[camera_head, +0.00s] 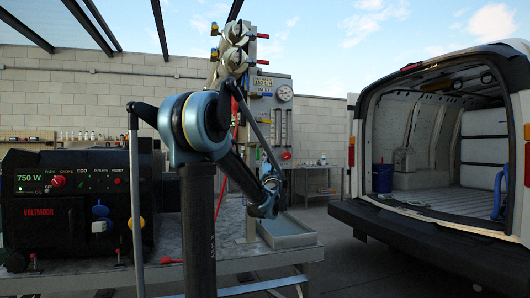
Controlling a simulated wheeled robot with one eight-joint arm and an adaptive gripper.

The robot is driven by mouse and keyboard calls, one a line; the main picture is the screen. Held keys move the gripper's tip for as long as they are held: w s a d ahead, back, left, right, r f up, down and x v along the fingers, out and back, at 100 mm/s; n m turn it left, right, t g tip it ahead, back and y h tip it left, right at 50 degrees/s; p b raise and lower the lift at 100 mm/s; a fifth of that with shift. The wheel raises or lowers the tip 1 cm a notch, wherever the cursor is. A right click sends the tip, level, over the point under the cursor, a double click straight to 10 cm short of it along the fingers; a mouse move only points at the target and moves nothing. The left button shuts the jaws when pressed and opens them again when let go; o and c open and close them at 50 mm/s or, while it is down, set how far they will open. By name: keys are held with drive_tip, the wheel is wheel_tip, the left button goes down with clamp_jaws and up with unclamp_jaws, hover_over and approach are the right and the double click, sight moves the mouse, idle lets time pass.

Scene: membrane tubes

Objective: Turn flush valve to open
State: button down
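The membrane tube rig stands on the bench right of centre, with a grey panel (281,115) and a round gauge (285,93). Small red handles show on it: an upper one (263,36), another below it (262,62) and a lower one (286,156) by the panel's foot. I cannot tell which is the flush valve, or its position. My arm crosses in front of the rig and hides part of it. The blue wrist end of my arm is low, near the grey tray; the fingers of my gripper (268,205) cannot be made out.
A black generator (65,205) with a 750 W display stands on the bench (100,277) at left. A shallow grey tray (288,233) sits at the bench's right end. An open white van (440,150) is at right, with clear floor between.

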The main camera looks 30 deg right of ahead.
sight(264, 121)
drive_tip(key=shift+w+d+r, duration=0.5)
drive_tip(key=shift+w+r, duration=0.35)
drive_tip(key=shift+r, duration=0.75)
drive_tip(key=shift+w+d+r, duration=0.45)
drive_tip(key=shift+w+r, duration=0.45)
drive_tip(key=shift+r, duration=0.65)
drive_tip(key=shift+w+d+r, duration=0.5)
drive_tip(key=shift+w+r, duration=0.35)
drive_tip(key=shift+r, duration=0.75)
drive_tip(key=shift+r+n, duration=0.1)
drive_tip(key=shift+n, duration=0.2)
